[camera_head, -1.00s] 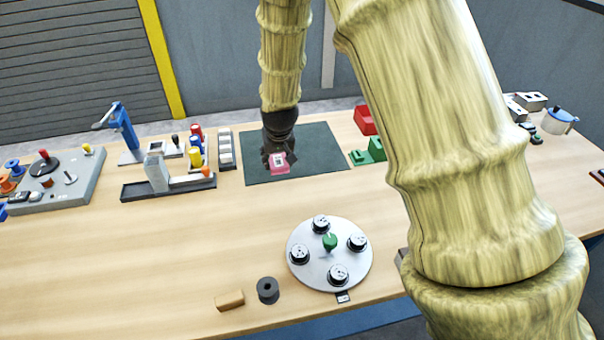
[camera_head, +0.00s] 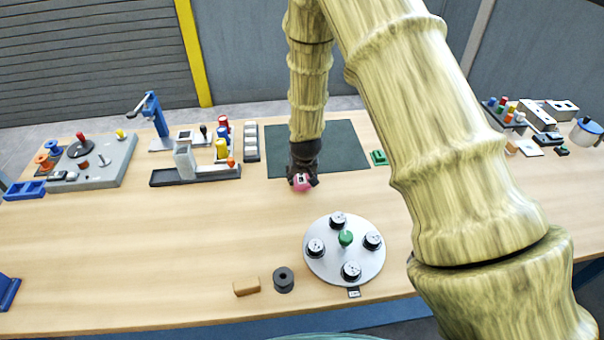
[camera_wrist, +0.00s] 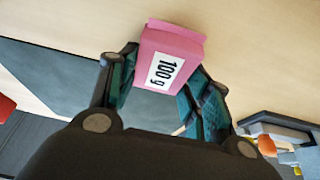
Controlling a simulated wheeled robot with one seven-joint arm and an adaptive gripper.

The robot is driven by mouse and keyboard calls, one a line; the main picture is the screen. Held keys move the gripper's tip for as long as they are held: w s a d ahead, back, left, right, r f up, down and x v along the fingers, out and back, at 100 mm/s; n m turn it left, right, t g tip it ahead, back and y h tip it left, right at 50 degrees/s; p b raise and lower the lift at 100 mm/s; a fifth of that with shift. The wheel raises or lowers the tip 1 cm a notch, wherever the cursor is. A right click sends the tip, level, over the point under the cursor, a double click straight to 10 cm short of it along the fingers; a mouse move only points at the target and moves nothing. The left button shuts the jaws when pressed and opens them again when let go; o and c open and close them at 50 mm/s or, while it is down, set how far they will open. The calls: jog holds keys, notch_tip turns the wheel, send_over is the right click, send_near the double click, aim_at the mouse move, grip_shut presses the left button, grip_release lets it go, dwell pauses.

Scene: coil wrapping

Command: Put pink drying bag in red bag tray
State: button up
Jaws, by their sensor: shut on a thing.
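My gripper (camera_head: 302,172) is shut on the pink drying bag (camera_head: 302,183), above the table just in front of the dark green mat. The red bag tray cannot be made out in the head view now; my arm covers the area right of the mat. A red piece (camera_wrist: 6,108) shows at the left edge of the wrist view, too cut off to identify.
A round silver plate (camera_head: 335,268) with several dark-topped weights stands in front. A blue tray (camera_head: 22,191) is far left. The left front table is mostly clear.

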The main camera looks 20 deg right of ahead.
jog(key=shift+s, duration=0.2)
jog(key=shift+w+f, duration=0.1)
jog(key=shift+f, duration=0.1)
jog(key=o, duration=0.9)
jog(key=shift+o, duration=0.7)
jog(key=shift+r, duration=0.1)
jog(key=shift+r, duration=0.2)
